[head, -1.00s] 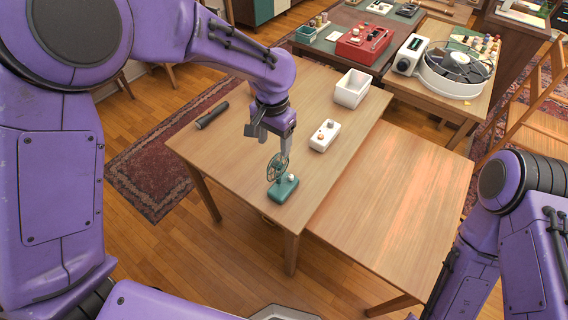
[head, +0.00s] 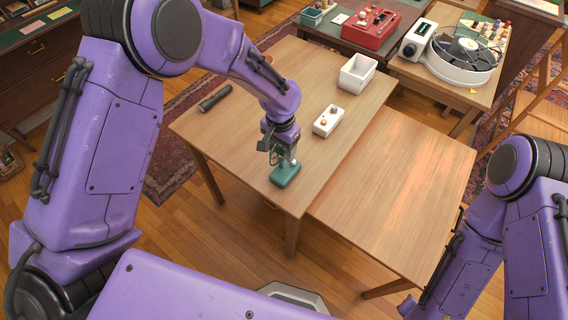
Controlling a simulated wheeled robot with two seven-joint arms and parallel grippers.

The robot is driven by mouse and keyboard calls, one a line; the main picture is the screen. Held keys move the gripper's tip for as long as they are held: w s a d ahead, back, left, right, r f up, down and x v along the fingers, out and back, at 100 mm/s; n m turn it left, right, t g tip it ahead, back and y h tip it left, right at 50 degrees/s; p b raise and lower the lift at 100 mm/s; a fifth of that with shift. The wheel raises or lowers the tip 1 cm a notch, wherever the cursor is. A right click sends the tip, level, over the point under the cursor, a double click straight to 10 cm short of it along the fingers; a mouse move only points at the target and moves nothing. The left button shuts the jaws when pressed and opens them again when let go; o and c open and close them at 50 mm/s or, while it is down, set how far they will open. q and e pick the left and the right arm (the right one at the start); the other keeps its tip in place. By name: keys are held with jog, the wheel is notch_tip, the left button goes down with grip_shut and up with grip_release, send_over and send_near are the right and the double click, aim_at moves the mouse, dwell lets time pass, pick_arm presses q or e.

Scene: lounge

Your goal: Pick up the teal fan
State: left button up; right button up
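The teal fan (head: 286,175) stands upright on the wooden table near its front edge. Its base shows clearly; its round cage is mostly hidden behind my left gripper. My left gripper (head: 279,157) points down over the fan's upper part, with a finger on each side of it as far as I can see. Whether the fingers are closed on the fan cannot be made out. My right arm comes in at the right edge; its gripper is not visible.
On the same table are a black microphone-like object (head: 215,98), a white box with knobs (head: 328,121) and an open white bin (head: 357,74). A lower bare table (head: 395,190) adjoins at the right. Behind stand a red device (head: 371,28) and a white round machine (head: 463,59).

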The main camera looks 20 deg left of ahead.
pick_arm(q)
grip_shut()
